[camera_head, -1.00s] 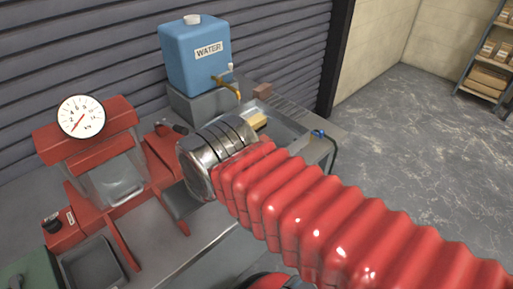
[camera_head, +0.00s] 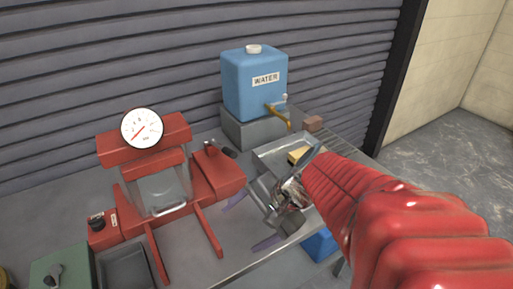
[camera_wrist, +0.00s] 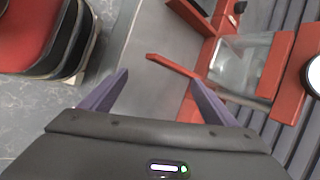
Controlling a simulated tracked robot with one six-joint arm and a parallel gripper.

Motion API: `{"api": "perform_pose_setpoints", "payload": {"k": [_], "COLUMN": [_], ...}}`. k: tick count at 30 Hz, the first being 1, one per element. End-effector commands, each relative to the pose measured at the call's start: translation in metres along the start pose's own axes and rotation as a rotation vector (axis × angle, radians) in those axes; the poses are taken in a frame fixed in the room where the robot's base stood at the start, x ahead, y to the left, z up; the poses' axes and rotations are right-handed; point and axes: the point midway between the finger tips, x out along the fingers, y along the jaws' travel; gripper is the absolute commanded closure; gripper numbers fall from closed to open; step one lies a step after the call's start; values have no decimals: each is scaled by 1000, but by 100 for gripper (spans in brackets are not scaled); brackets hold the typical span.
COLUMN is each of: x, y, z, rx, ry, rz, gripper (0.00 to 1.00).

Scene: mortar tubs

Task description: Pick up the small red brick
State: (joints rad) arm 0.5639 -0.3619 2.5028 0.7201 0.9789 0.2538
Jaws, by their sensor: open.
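A small reddish-brown brick (camera_head: 314,123) sits on the slatted rack right of the water tank's tap in the head view. It does not show in the wrist view. My gripper (camera_head: 240,229) is open and empty over the bench's front part, between the red machine and the metal sink. It is left of and nearer than the brick, well apart from it. Its two purple fingers also show in the wrist view (camera_wrist: 159,77), spread with nothing between them. My red arm covers part of the bench's right side.
A red gauge machine (camera_head: 165,165) stands left of my gripper. The blue water tank (camera_head: 254,85), its brass tap and a metal sink (camera_head: 270,152) holding a yellow sponge-like block lie near the brick. Stacked black tubs (camera_wrist: 78,45) stand on the floor.

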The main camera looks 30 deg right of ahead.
Motion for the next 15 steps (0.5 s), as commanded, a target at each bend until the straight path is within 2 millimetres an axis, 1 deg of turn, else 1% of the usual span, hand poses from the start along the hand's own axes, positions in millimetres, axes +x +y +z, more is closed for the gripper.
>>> {"api": "perform_pose_setpoints", "payload": {"k": [1,8,11,15], "x": [1,-3,-9,-20], "y": [1,-2,0,8], "z": [-11,-60,-86,-127], "rx": [97,506,682,924], "ry": [-12,-57,-73,-92], "rz": [-31,-207,-295,-429], "gripper": [19,19,19,19]}}
